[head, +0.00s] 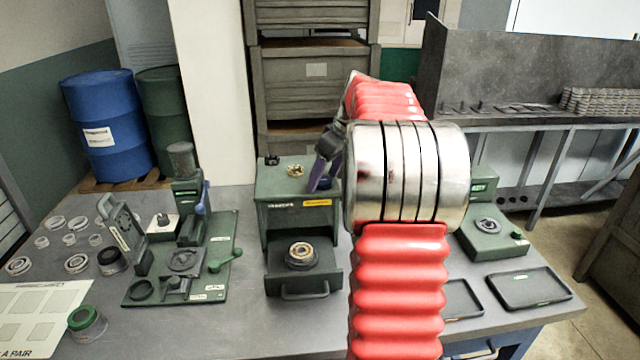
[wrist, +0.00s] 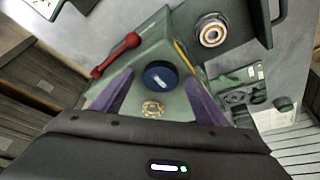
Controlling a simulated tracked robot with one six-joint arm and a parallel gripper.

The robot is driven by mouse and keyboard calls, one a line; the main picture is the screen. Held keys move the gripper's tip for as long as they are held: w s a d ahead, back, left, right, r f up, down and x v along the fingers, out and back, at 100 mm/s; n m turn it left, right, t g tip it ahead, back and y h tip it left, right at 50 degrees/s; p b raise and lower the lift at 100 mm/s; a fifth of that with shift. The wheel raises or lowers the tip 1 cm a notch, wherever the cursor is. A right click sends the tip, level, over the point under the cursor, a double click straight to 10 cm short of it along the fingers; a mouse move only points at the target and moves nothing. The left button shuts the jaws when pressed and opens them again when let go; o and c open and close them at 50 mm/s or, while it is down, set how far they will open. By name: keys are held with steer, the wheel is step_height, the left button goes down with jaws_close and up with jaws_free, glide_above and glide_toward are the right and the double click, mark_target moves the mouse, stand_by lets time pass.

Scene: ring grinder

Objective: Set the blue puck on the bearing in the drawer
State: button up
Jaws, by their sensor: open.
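The blue puck (wrist: 160,76) sits on top of the green cabinet (wrist: 140,60) in the wrist view, with a pale mark on its face. In the head view my arm and fingers mostly hide it. My gripper (wrist: 158,80) is open, its purple fingers on either side of the puck with gaps; I cannot tell their height over it. My gripper also shows in the head view (head: 321,176). The bearing (head: 301,255) lies in the pulled-out drawer (head: 288,285) below; in the wrist view the bearing (wrist: 212,30) is at upper right.
A brass ring (wrist: 153,108) lies on the cabinet top beside the puck. A red-knobbed lever (wrist: 120,52) stands at the cabinet's side. A green fixture board (head: 215,260) stands left of the drawer. Black trays (head: 530,288) lie on the right.

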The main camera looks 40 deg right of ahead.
mark_target(325, 181)
steer(key=shift+c, duration=0.2)
steer(key=c, duration=1.3)
step_height(325, 181, up, 10)
stand_by(0.5)
